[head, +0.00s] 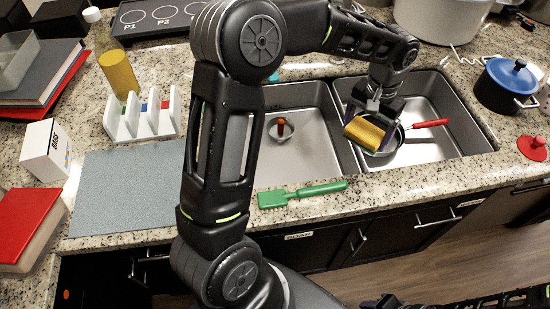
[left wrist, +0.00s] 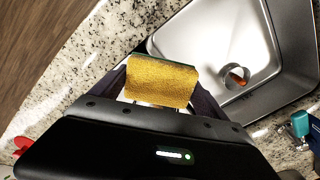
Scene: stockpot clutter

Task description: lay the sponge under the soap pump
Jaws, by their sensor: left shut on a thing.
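The yellow sponge (head: 364,133) is between the fingers of my left gripper (head: 374,122), which is shut on it above the right sink basin. In the left wrist view the sponge (left wrist: 160,82) shows its broad yellow face between the dark fingers. No soap pump shows clearly. A teal thing (left wrist: 300,124) at the right edge of the left wrist view stands on the counter behind the sink; I cannot tell if it is the pump. In the head view my left arm hides much of that area. Dark parts at the bottom edge, perhaps my right gripper (head: 385,302), are cut off.
A pan with a red handle (head: 431,123) lies in the right basin, below the sponge. A green spatula (head: 302,194) lies on the front counter. A blue-lidded pot (head: 509,88) stands right of the sink. A white rack (head: 143,121) and grey mat (head: 125,190) are left.

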